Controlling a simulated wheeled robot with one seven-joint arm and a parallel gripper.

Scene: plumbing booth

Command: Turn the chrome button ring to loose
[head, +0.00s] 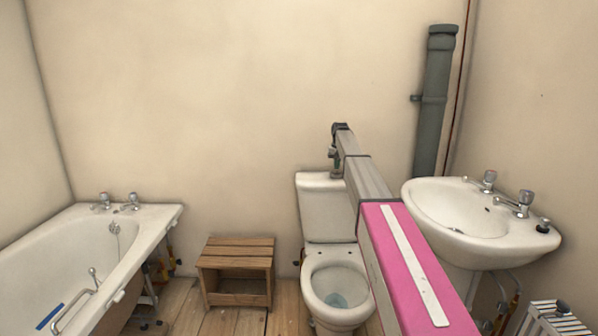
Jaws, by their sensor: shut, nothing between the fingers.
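The white toilet cistern (322,183) stands against the back wall behind the toilet bowl (336,287). I cannot make out the chrome button ring; my arm and gripper cover part of the cistern lid. My gripper (334,172) is small and dark at the far end of my outstretched arm. It points down at the top of the cistern, close above or touching the lid; I cannot tell which. It is shut with nothing held.
A wooden step stool (236,271) stands left of the toilet. A bathtub (137,219) fills the left side. A washbasin (420,207) with two taps stands close right of my arm. A grey pipe (433,100) runs up the back wall. Bare floorboards show between.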

